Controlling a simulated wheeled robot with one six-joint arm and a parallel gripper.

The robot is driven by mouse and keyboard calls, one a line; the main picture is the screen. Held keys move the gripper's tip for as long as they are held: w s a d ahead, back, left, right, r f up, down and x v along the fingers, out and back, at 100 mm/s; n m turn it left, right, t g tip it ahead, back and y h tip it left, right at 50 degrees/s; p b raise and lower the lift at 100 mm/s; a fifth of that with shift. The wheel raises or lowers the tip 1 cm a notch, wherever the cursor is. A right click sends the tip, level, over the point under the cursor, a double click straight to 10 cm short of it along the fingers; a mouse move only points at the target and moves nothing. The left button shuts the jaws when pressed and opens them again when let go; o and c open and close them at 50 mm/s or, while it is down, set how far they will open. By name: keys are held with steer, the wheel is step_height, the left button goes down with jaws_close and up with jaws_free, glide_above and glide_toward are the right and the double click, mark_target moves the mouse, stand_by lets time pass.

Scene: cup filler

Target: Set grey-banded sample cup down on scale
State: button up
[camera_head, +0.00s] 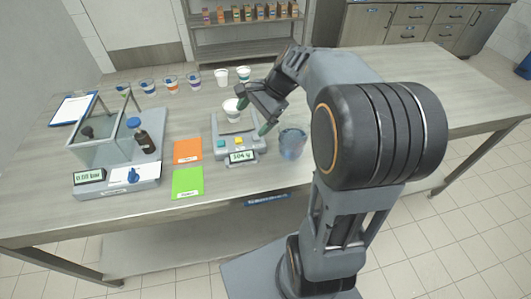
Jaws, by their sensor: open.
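A white cup (230,111) stands upright at the back of the scale (229,147); its band is too small and partly hidden to make out clearly. The scale's front display seems to read 104 g. My gripper (254,116) is open, with its fingers pointing down to the left over the right side of the scale. The far finger is close beside the cup's right side; I cannot tell whether it touches. The near finger is apart from the cup, over the scale's right edge. Nothing shows between the fingers.
Several cups with coloured bands (171,85) stand in a row behind the scale. A translucent blue container (292,144) is right of it.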

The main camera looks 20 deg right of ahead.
steer(key=s+a+f+n+h, duration=0.1)
steer(key=s+f+n+h, duration=0.1)
steer(key=s+n, duration=0.4)
steer(key=s+a+f+n+t+h, duration=0.1)
steer(key=s+f+n+h, duration=0.1)
steer(key=s+n+h, duration=0.2)
steer(key=s+n, duration=0.3)
steer(key=shift+s+n+t, duration=0.15)
steer(key=shift+n+t, duration=0.15)
steer(key=shift+n, duration=0.1)
steer(key=shift+a, duration=0.1)
step_height(320, 180, up, 4)
steer(key=p, duration=0.3)
steer(key=shift+r+p, duration=0.15)
steer(key=shift+p, duration=0.15)
